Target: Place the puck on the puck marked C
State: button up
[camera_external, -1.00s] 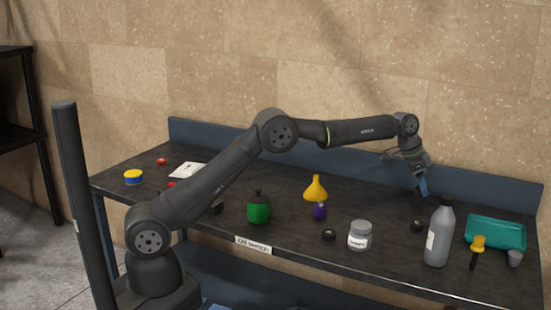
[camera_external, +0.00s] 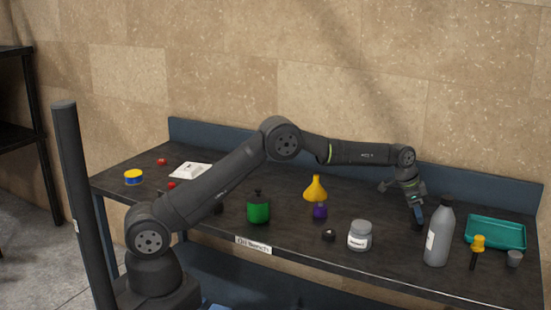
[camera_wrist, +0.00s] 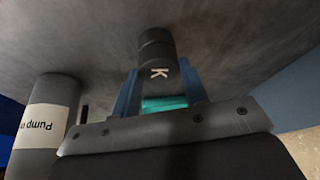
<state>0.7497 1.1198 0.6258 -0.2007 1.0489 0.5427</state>
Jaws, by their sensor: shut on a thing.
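My gripper (camera_external: 417,222) is low over the right part of the bench, just left of a grey bottle. In the wrist view its two blue fingers (camera_wrist: 158,82) are shut on a black puck marked K (camera_wrist: 158,52), one finger on each side. In the outside view the fingers mostly hide this puck. Another small black puck (camera_external: 328,235) lies on the bench left of the grey jar, and a dark object (camera_external: 218,208) stands partly behind my arm. Their letters are too small to read, so I cannot tell which puck is marked C.
The grey bottle (camera_external: 438,240) stands close to my gripper; its label also shows in the wrist view (camera_wrist: 45,122). A grey jar (camera_external: 360,236), purple item (camera_external: 320,211), yellow funnel (camera_external: 315,188) and green pot (camera_external: 258,209) stand leftward. A teal tray (camera_external: 496,232) lies right.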

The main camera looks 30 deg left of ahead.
jog(key=shift+f, duration=0.1)
jog(key=o, duration=1)
jog(key=shift+c, duration=0.2)
jog(key=v, duration=1.2)
jog(key=shift+d, duration=0.1)
jog(key=x, duration=1.1)
jog(key=shift+d+f, duration=0.1)
jog(key=shift+f, duration=0.3)
jog(key=shift+r, duration=1.4)
